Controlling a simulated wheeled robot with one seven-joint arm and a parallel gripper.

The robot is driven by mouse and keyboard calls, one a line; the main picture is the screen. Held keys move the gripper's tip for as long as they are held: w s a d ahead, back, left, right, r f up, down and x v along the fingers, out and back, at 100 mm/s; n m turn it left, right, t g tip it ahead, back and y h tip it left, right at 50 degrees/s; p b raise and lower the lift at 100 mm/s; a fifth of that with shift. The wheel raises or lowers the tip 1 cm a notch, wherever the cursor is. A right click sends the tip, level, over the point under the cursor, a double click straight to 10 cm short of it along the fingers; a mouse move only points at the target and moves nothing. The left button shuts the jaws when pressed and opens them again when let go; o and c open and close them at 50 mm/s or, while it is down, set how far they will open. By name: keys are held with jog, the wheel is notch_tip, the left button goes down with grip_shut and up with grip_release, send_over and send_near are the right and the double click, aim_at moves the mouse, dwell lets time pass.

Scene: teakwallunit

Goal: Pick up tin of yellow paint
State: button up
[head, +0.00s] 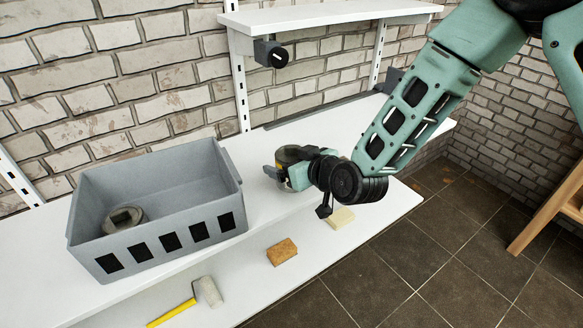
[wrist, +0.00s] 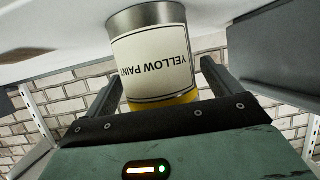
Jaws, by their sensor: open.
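The tin of yellow paint (head: 291,153) stands on the white shelf (head: 262,205), right of the grey crate. In the wrist view the tin (wrist: 150,50) appears upside down, with a white label reading YELLOW PAINT and a yellow band. My gripper (head: 284,176) is open at the tin, low over the shelf. In the wrist view the dark fingers of my gripper (wrist: 160,82) lie on either side of the tin, with a gap visible at the right finger. In the head view my gripper hides much of the tin.
The grey crate (head: 165,205) holds a round metal piece (head: 124,219). An upper shelf (head: 320,16) has a dark fitting (head: 270,53) beneath it. On the lower level lie a yellow-handled mallet (head: 206,291), a brown block (head: 282,251) and a pale block (head: 340,218).

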jog(key=c, duration=1.3)
jog(key=shift+r, duration=0.1)
